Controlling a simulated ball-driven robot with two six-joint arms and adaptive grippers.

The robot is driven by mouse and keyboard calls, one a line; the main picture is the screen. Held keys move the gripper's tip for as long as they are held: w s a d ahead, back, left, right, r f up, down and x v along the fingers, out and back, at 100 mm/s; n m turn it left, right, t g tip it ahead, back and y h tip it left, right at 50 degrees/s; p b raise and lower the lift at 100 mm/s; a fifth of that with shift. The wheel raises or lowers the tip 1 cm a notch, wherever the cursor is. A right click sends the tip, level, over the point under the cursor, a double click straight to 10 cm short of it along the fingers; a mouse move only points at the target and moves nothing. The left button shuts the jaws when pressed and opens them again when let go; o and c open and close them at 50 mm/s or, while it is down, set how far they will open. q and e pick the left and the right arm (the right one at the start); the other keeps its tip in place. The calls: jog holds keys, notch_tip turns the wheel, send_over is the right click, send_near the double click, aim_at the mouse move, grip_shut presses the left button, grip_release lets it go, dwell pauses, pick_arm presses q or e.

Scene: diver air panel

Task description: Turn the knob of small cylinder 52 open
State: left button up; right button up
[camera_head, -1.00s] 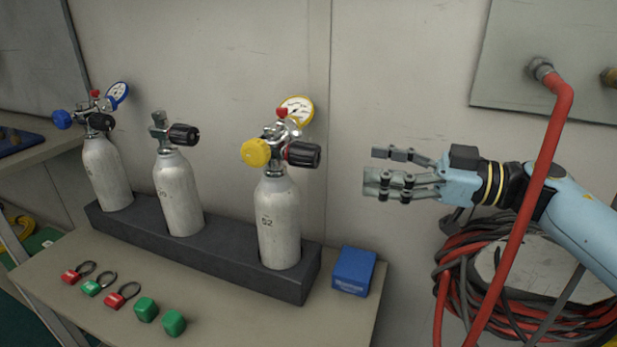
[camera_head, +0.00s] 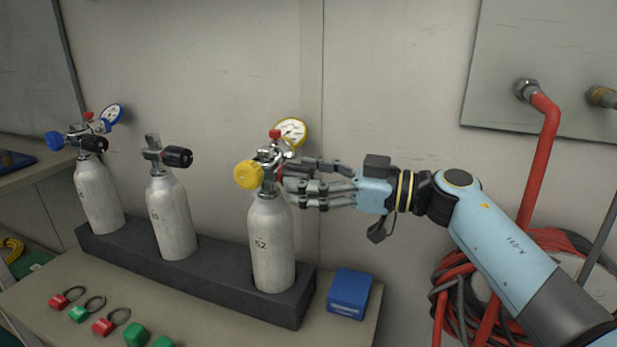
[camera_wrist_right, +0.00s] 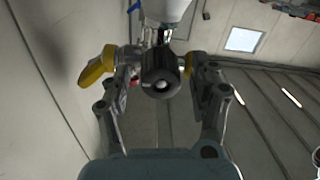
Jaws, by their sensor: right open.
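Small cylinder 52 (camera_head: 273,250) is a silver-white bottle marked 52, upright in the right end of the dark rack (camera_head: 205,278). On its valve are a yellow knob (camera_head: 249,174) at the left, a yellow-rimmed gauge (camera_head: 291,131) and a black knob facing right. My right gripper (camera_head: 294,184) is open at that black knob, its fingers reaching along it and partly hiding it. In the right wrist view the black knob (camera_wrist_right: 160,80) sits between the two spread fingers (camera_wrist_right: 160,85). I cannot tell whether either finger touches it. My left gripper is not in view.
Two other cylinders (camera_head: 172,215) (camera_head: 99,195) stand in the rack to the left. A blue box (camera_head: 348,292) lies right of the rack. Tags (camera_head: 103,325) and green blocks (camera_head: 137,334) lie in front. A red hose (camera_head: 541,160) hangs at the right.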

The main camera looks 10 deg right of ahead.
jog(key=c, duration=1.2)
jog(key=shift+o, duration=0.2)
jog(key=shift+n, duration=0.3)
